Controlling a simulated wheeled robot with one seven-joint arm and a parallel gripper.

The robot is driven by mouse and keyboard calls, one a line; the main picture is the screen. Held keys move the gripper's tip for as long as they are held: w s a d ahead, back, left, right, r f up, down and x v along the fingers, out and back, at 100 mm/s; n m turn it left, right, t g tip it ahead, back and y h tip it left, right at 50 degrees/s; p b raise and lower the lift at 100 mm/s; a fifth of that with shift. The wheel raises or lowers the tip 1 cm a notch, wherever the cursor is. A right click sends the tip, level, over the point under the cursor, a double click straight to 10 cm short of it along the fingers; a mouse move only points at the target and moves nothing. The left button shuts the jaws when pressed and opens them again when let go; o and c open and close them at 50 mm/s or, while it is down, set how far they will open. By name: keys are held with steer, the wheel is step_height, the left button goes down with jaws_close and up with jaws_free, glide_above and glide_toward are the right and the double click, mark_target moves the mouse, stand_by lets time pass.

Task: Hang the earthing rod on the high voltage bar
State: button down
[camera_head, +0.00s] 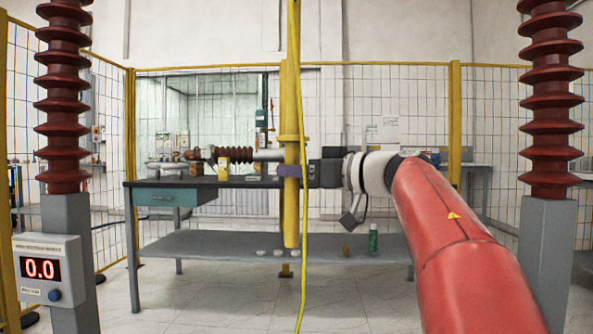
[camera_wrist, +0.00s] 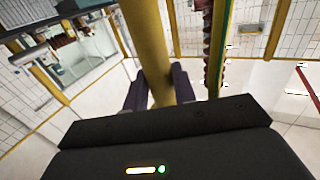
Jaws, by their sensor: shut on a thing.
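The earthing rod (camera_head: 290,215) is a long yellow pole. It stands about upright in the middle of the head view, and its top runs out of the picture. My gripper (camera_head: 289,171) is shut around it at mid-height with its purple fingers. In the wrist view the rod (camera_wrist: 148,45) passes between the two dark purple fingers (camera_wrist: 160,92). A yellow-green cable (camera_head: 299,250) hangs alongside the rod. I cannot make out the high voltage bar in either view. The rod's upper end is hidden.
Red ribbed insulators stand on grey posts at left (camera_head: 62,100) and right (camera_head: 551,100). A display box (camera_head: 45,270) reads 0.0. A dark-topped workbench (camera_head: 215,183) holds several items behind the rod. Yellow-framed mesh fencing (camera_head: 455,115) encloses the area.

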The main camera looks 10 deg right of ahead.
steer(key=c, duration=1.1)
jaws_free()
steer(key=shift+o, duration=0.2)
steer(key=p+v, duration=0.1)
steer(key=v, duration=0.7)
step_height(320, 180, up, 6)
steer(key=d+m+t+h+p, duration=0.2)
steer(key=m+t+h+p, duration=0.1)
steer(key=m+t+h, duration=0.5)
step_height(320, 180, down, 6)
steer(key=s+d+m+h+p, duration=0.2)
steer(key=d+m+h, duration=0.15)
steer(key=h, duration=0.35)
steer(key=s+a+f+g+p, duration=0.1)
steer(key=s+a+f+g, duration=0.3)
steer(key=s+f, duration=0.3)
steer(key=s+a+f+n+g+y+p, duration=0.1)
steer(key=s+a+f+g, duration=0.2)
steer(key=f, duration=1.1)
steer(key=s+a+f+n+g+y+p, duration=0.1)
steer(key=s+a+f+g, duration=0.3)
steer(key=s+f+g, duration=0.4)
step_height(320, 180, down, 4)
steer(key=s, duration=0.3)
steer(key=shift+a+r, duration=0.2)
steer(key=shift+a, duration=0.15)
steer(key=shift+w+n, duration=0.1)
steer(key=shift+n, duration=0.15)
